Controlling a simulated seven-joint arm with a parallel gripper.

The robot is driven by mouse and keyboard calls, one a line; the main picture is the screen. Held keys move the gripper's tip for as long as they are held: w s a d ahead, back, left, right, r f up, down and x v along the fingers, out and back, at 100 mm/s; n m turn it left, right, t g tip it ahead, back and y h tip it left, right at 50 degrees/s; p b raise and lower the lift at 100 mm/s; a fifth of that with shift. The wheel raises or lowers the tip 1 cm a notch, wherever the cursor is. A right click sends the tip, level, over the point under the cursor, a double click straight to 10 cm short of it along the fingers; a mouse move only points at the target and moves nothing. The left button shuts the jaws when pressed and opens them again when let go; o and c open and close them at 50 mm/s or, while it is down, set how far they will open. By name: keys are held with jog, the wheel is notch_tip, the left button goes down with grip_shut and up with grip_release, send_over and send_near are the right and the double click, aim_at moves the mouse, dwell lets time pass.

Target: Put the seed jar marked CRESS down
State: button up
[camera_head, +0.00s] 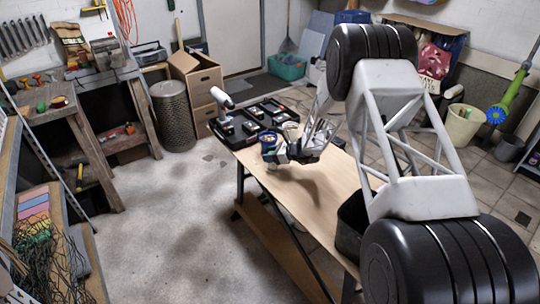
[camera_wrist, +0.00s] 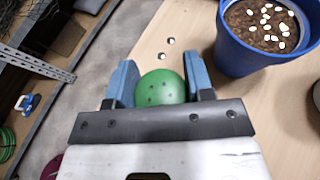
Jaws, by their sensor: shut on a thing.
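My gripper (camera_wrist: 160,80) is shut on a round green thing with small dark dots, seen from above, which looks like the lid of the seed jar (camera_wrist: 160,90). The blue fingers press on its left and right sides. No CRESS marking shows, and the body and base of the jar are hidden, so I cannot tell whether it touches the table. In the head view my gripper (camera_head: 290,153) is over the far part of the wooden table (camera_head: 325,187), and the jar cannot be made out there.
A blue pot (camera_wrist: 259,57) of soil with white pieces stands to the right; it also shows in the head view (camera_head: 268,139). Black trays (camera_head: 240,132) fill the table's far end. Bare wood lies nearer. The table's edge is left of the jar.

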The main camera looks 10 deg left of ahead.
jog(key=shift+f, duration=0.15)
jog(key=o, duration=0.9)
jog(key=shift+o, duration=0.2)
jog(key=shift+r, duration=0.2)
jog(key=v, duration=1.2)
